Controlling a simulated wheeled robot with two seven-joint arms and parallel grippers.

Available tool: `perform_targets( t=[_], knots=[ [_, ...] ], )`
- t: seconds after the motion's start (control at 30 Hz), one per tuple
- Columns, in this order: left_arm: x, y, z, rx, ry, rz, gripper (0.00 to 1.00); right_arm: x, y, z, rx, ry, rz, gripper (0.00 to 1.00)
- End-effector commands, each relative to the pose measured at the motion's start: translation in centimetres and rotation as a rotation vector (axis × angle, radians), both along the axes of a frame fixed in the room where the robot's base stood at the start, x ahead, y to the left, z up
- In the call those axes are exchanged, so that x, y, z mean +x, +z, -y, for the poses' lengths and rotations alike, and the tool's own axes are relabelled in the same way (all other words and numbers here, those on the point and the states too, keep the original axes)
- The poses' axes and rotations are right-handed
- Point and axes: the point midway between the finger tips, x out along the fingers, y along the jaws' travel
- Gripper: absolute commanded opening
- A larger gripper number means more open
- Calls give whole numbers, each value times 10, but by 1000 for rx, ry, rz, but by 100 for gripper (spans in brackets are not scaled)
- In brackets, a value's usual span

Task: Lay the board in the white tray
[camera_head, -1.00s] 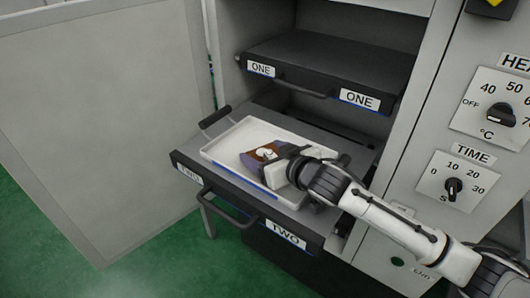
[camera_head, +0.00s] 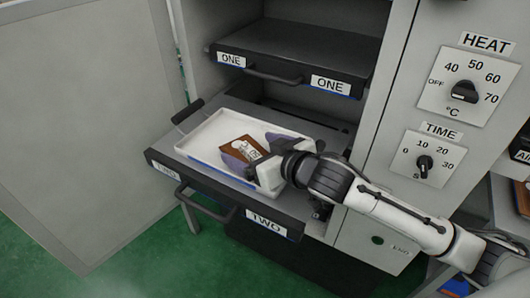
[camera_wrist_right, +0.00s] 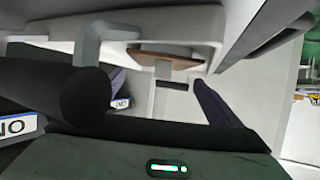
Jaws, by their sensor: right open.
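The white tray (camera_head: 213,137) sits on the pulled-out shelf labelled TWO. The brown board (camera_head: 235,142) is inside the tray, near its middle, and appears to lie on its floor. My right gripper (camera_head: 256,148) reaches in from the right, low over the tray. Its purple-padded fingers are spread apart, beside the board. White parts partly cover the board there. In the right wrist view the board's brown edge (camera_wrist_right: 165,58) shows beyond the open fingers (camera_wrist_right: 165,92). Whether a finger still touches the board is unclear. My left gripper is out of view.
Shelf ONE (camera_head: 295,52) is just above and behind the tray. Shelf TWO's front handle (camera_head: 205,205) sticks out. An open door panel (camera_head: 85,120) stands left. The HEAT and TIME knobs (camera_head: 464,92) are on the right panel.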

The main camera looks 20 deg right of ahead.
Motion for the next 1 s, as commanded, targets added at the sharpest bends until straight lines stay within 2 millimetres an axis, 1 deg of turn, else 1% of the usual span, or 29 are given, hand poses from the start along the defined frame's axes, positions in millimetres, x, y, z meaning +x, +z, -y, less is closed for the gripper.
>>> perform_targets(
  t=[0.03,0.1,0.2,0.33,0.5,1.0],
  knots=[
    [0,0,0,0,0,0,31,-11,3,3,0,1,-1,89],
    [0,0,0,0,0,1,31,-23,9,6,0,1,-1,89],
    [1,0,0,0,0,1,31,-37,15,10,0,0,-1,89],
    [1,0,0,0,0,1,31,-49,20,14,0,0,0,89],
    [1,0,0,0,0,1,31,-53,23,15,0,0,0,89],
    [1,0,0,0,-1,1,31,-53,23,14,0,0,0,89]
  ],
)
